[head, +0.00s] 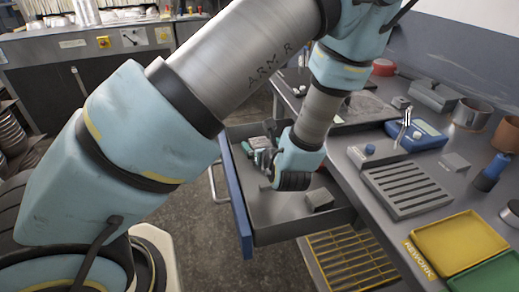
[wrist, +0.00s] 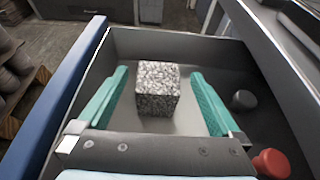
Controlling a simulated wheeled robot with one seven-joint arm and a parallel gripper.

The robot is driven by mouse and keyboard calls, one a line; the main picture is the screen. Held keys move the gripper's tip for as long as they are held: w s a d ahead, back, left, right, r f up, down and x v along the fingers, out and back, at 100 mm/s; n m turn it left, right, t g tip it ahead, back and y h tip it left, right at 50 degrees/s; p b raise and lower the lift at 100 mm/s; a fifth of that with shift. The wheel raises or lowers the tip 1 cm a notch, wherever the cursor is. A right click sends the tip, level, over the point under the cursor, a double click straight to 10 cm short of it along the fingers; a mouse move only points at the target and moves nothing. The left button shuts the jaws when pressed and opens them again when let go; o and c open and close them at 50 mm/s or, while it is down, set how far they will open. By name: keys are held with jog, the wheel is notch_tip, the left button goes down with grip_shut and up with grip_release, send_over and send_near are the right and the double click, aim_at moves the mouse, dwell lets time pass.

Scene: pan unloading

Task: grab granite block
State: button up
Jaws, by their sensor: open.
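The granite block (wrist: 157,88), a speckled grey cube, sits on the floor of the open drawer (wrist: 180,40) in the wrist view. My gripper (wrist: 159,76) is open, with one teal finger on the left of the block and one on the right. Clear gaps show between both fingers and the block. In the head view my gripper (head: 259,147) is low inside the drawer (head: 285,232), near its blue front; my wrist hides much of that area, and I cannot make out the block clearly there.
In the wrist view a dark grey round piece (wrist: 243,99) and a red piece (wrist: 271,163) lie right of my gripper. The drawer's blue front (wrist: 62,90) stands left. The workbench (head: 365,185) at the right carries a slotted tray (head: 408,188) and a yellow tray (head: 458,242).

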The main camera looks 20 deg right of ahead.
aim_at(257, 141)
jog(key=shift+f+p+x, duration=0.1)
jog(key=shift+p+x, duration=0.35)
jog(key=shift+x, duration=0.8)
jog(key=shift+f+p+x, duration=0.15)
jog(key=shift+p+x, duration=0.3)
jog(key=shift+x, duration=0.8)
jog(key=shift+s, duration=0.1)
grip_shut()
